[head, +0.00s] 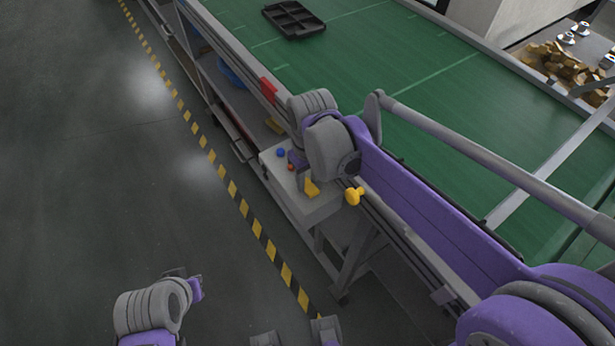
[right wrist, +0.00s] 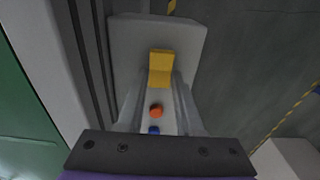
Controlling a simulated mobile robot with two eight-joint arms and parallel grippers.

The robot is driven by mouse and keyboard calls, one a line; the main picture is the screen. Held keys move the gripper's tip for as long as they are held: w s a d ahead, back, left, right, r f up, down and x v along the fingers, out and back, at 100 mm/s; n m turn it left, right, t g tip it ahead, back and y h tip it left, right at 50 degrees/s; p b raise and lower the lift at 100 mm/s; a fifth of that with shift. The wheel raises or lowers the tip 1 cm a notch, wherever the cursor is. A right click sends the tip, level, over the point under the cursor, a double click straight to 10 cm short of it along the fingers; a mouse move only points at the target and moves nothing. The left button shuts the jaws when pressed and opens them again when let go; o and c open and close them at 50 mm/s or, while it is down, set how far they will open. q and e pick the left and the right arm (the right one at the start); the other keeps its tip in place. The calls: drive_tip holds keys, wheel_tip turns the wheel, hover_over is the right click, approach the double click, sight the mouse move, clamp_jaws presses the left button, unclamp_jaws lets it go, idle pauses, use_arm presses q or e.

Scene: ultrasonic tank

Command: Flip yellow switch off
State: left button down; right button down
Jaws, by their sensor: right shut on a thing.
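The yellow switch (head: 311,187) sits on the top of a light grey control box (head: 325,206) at the side of the conveyor. In the right wrist view the yellow switch (right wrist: 160,68) stands up from the box plate, with an orange-red button (right wrist: 156,110) and a blue button (right wrist: 154,130) in line with it. My right gripper (right wrist: 160,84) reaches down over the box and is shut on the yellow switch, its grey fingers at either side. My left arm shows at the lower left of the head view, but its fingers cannot be made out.
A yellow knob (head: 354,196) sticks out from the box's right side. The green conveyor (head: 400,70) carries a black divided tray (head: 293,19). A red piece (head: 268,89) is on the conveyor's edge. Open floor with a yellow-black stripe (head: 236,194) lies to the left.

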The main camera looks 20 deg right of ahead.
sight(317, 199)
drive_tip(key=shift+s+d+t+y+p, duration=0.15)
drive_tip(key=shift+s+t+y+p, duration=0.2)
drive_tip(key=shift+t, duration=0.95)
drive_tip(key=c, duration=0.6)
unclamp_jaws()
drive_tip(key=shift+o, duration=0.2)
drive_tip(key=p+v, duration=0.1)
drive_tip(key=v, duration=1)
drive_tip(key=shift+d+f, duration=0.1)
